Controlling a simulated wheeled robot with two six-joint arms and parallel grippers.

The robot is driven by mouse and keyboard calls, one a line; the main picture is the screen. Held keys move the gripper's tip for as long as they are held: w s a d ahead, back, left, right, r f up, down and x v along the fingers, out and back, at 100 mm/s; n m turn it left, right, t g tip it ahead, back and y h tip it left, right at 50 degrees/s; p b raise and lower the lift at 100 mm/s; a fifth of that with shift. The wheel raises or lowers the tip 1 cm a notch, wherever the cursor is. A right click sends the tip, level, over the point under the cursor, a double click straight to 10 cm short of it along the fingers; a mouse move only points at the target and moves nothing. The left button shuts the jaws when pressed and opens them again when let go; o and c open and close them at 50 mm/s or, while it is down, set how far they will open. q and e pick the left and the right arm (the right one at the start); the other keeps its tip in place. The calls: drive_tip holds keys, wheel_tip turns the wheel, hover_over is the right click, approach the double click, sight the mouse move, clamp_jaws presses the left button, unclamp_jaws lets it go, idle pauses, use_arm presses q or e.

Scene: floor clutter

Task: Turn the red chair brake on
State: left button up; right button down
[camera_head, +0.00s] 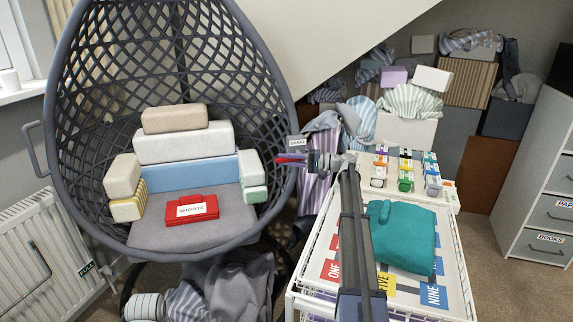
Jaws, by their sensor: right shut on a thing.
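A dark grey hanging-style wicker chair (284,70) stands at the left with a grey seat. A small white label reading "BRAKE" (297,142) shows at the chair's right rim. Just below it is a small red brake lever (287,159). My right gripper (308,161) reaches in from the bottom centre and is shut on the lever, its jaws at the rim. The far end of its fingers is small and partly hard to make out. My left gripper is not in view.
A red case marked "SHORTS" (191,210) and several soft blocks sit on the chair. A white trolley (310,262) with a teal folded cloth (403,236) stands under my right arm. Grey cloth (225,290) lies below the chair. A radiator (50,250) is at the left.

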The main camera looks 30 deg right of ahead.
idle(0.4)
drive_tip(key=c, duration=0.8)
unclamp_jaws()
drive_tip(key=shift+o, duration=0.2)
drive_tip(key=shift+r, duration=0.1)
